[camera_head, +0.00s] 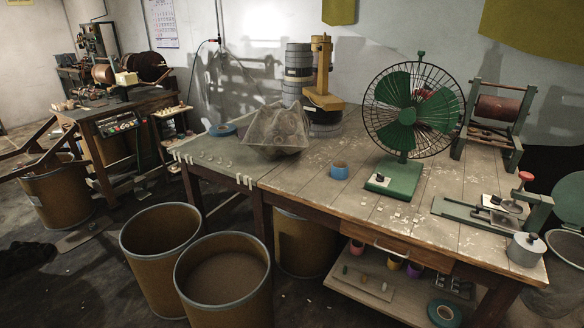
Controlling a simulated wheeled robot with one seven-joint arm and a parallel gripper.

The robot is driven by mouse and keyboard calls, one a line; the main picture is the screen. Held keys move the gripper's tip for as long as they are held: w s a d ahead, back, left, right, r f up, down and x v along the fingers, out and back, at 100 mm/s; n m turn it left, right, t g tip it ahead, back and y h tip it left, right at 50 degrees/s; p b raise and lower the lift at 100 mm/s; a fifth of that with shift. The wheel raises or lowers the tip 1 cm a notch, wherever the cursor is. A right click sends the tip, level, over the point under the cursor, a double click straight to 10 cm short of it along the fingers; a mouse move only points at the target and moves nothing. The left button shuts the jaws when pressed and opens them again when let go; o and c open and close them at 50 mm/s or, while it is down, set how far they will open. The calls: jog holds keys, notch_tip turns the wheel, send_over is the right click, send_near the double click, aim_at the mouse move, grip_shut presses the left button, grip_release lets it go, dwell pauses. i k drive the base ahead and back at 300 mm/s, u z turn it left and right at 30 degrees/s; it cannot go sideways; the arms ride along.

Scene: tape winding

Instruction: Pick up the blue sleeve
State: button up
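A small blue ring-shaped sleeve (339,171) stands upright on the wooden workbench (315,187), left of the green fan's base. Its top opening shows a brown inside. It is apart from the things around it. My gripper is not in view.
A green fan (405,115) stands right of the sleeve, and a translucent bin (276,132) lies to its left. A flat blue roll (222,130) lies at the back left. Small white bits are scattered on the bench. Open drums (223,280) stand in front; the bench around the sleeve is mostly clear.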

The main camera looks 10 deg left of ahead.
aim_at(340, 170)
jog(key=u, duration=0.7)
jog(key=i, duration=1.15)
jog(key=u, duration=0.65)
